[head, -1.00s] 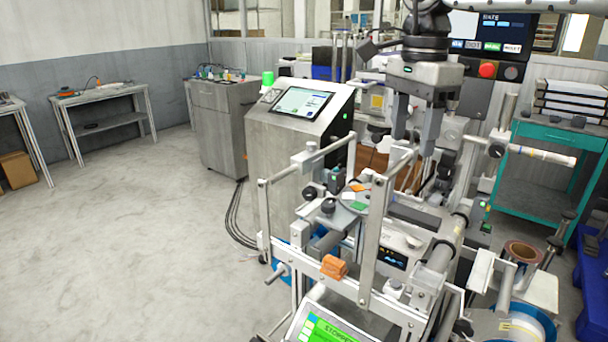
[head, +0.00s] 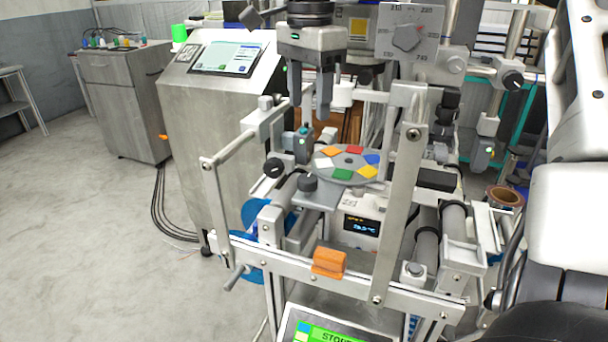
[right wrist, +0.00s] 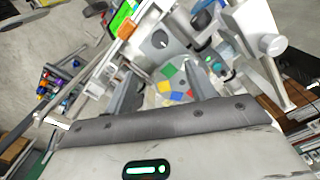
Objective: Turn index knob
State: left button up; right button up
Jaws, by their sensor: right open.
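A round grey disc (head: 350,166) with several coloured squares sits on the machine in the head view. A black knob (head: 307,183) stands on the grey plate at its near left edge; which knob is the index knob is not marked. My right gripper (head: 310,108) points down, open and empty, above and behind the disc's left side. Clear space shows between its fingertips and the disc. In the right wrist view, the coloured disc (right wrist: 172,82) lies between the open fingers (right wrist: 165,72), with a dark knob (right wrist: 160,40) beyond them. My left gripper is not visible.
Upright metal bars (head: 400,195) and a front rail with an orange block (head: 329,262) frame the disc. A panel with a numbered dial (head: 406,38) stands behind, right of the gripper. A console with a screen (head: 226,58) is at left. Open floor lies farther left.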

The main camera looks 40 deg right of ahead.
aim_at(308, 178)
notch_tip(308, 178, down, 14)
jog(key=shift+f, duration=0.15)
dwell(0.3)
jog(key=c, duration=1)
